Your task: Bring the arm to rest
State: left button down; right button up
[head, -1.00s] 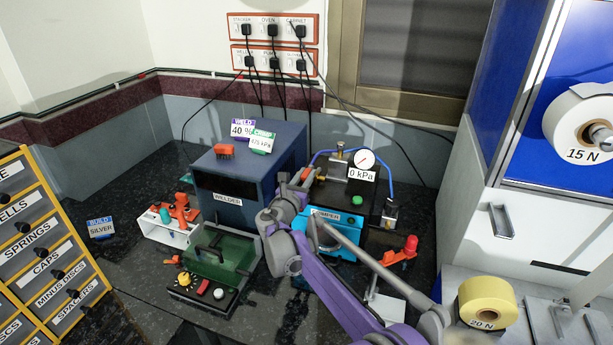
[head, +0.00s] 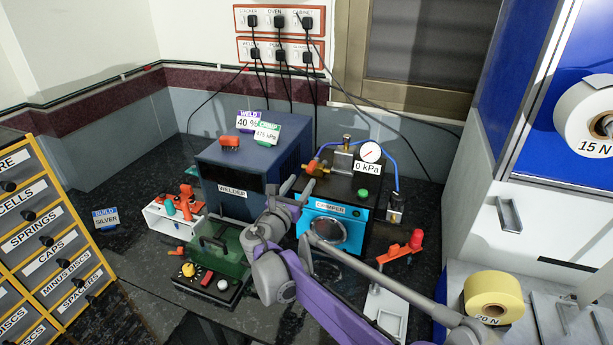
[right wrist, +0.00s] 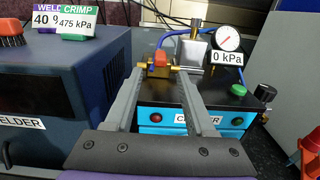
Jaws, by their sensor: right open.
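My right arm (head: 325,295), with purple and grey links, reaches in from the lower right of the head view. Its gripper (head: 298,187) is open, in front of the gap between the blue welder (head: 234,190) and the crimper (head: 351,208). In the right wrist view the two grey fingers (right wrist: 159,76) stand apart with nothing held. Beyond them, on top of the crimper (right wrist: 154,116), is a brass fitting with an orange-red handle (right wrist: 160,60); it looks apart from the fingers, though the exact gap cannot be told. My left gripper is not in view.
A green-lidded box (head: 215,250) with knobs stands in front of the welder. A gauge (head: 370,152) reads 0 kPa. A white stand with an orange lever (head: 401,249) is right of the crimper. Labelled drawers (head: 50,240) stand left. A yellow roll (head: 493,298) lies right.

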jog(key=shift+v, duration=1.1)
jog(key=s+d+f+m+g+p, duration=0.15)
jog(key=s+d+m+g, duration=0.25)
jog(key=s+d+m, duration=0.55)
jog(key=s+d+f+m+g+p, duration=0.15)
jog(key=s+d+m+g, duration=0.4)
jog(key=d, duration=0.75)
jog(key=s+f+m+g+y+p, duration=0.1)
jog(key=s+f+m+y, duration=0.2)
jog(key=s+m, duration=0.5)
jog(key=s+f+m+g+y+p, duration=0.1)
jog(key=s+f+m, duration=0.5)
jog(key=s, duration=1)
jog(key=m+y, duration=0.1)
jog(key=m, duration=0.2)
jog(key=shift+f+y, duration=0.2)
jog(key=shift+y, duration=0.2)
jog(key=shift+d, duration=0.1)
